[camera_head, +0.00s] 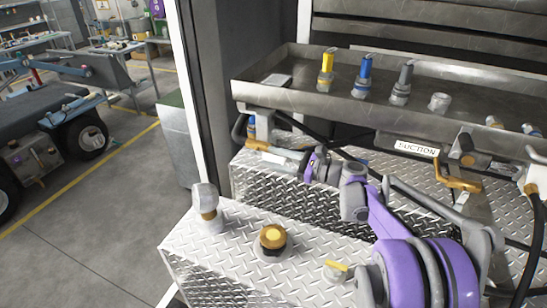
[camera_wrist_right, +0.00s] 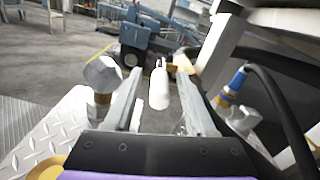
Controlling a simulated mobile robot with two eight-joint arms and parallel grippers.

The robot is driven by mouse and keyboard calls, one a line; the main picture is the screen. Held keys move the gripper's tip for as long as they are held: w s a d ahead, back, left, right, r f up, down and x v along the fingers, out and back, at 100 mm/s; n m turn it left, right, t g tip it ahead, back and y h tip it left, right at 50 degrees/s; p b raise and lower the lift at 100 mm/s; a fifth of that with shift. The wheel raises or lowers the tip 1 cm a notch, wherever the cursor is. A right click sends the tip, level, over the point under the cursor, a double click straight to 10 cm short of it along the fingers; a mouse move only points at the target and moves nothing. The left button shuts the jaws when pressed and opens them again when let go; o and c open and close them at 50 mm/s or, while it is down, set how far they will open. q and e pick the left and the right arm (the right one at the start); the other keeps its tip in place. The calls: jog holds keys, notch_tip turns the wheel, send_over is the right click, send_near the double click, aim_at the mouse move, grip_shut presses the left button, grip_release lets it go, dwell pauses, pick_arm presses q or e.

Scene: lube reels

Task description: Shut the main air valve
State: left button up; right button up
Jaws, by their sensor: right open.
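A yellow lever (camera_head: 258,146) shows at the left end of the rear tread-plate deck, below a grey post. It looks like a valve handle, but no label on it can be read. My right gripper (camera_head: 272,157) is open beside it, its fingers pointing left. In the right wrist view, a white cylindrical part (camera_wrist_right: 159,88) shows between the two fingers, with an orange-yellow piece (camera_wrist_right: 182,67) just behind. I cannot tell whether the fingers touch either. My left gripper is not in view.
A brass-handled valve (camera_head: 458,182) is near the SUCTION label (camera_head: 416,148). The front tread-plate box (camera_head: 205,262) carries a grey-topped fitting (camera_head: 206,205), a yellow-topped cap (camera_head: 272,240) and a small yellow lever (camera_head: 336,269). A metal tray (camera_head: 300,98) holds coloured fittings. Black hoses run behind my arm.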

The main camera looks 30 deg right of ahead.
grip_shut()
dwell(0.3)
dwell(1.2)
